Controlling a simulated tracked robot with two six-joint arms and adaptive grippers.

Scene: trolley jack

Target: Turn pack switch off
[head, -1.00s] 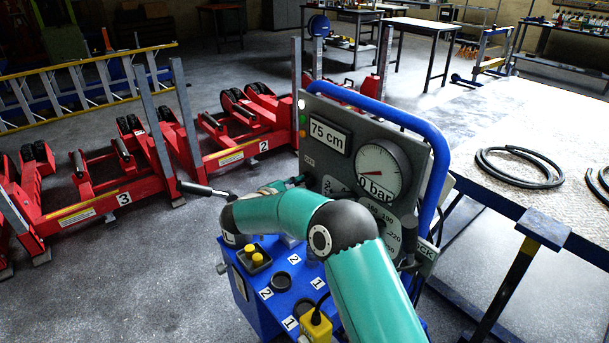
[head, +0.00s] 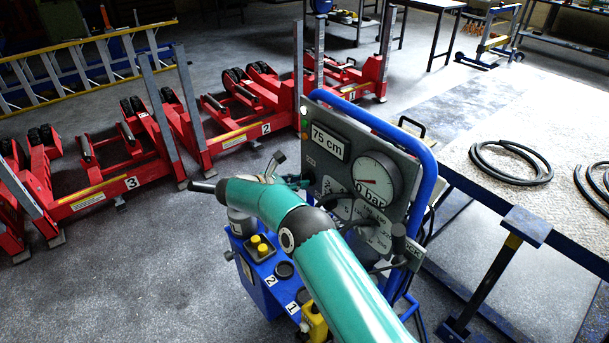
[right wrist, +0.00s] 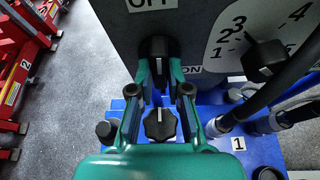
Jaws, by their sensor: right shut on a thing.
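The pack switch (right wrist: 158,52) is a black knob on the grey control panel (right wrist: 108,30), under an OFF label (right wrist: 150,4). An ON label (right wrist: 190,70) sits to its lower right. In the right wrist view, my right gripper (right wrist: 159,72) has its teal fingers on both sides of the knob, shut on it. The knob stands roughly upright in this view. In the head view, my right gripper (head: 296,182) is at the panel's left side, and the switch is hidden there. My left gripper is not in view.
The panel has a 75 cm display (head: 327,140) and a gauge (head: 376,180) reading 0 bar. A numbered selector knob (right wrist: 264,60) is right of the switch. Another black knob (right wrist: 160,123) is below. A table with hoses (head: 510,162) stands right; red jacks (head: 130,165) stand left.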

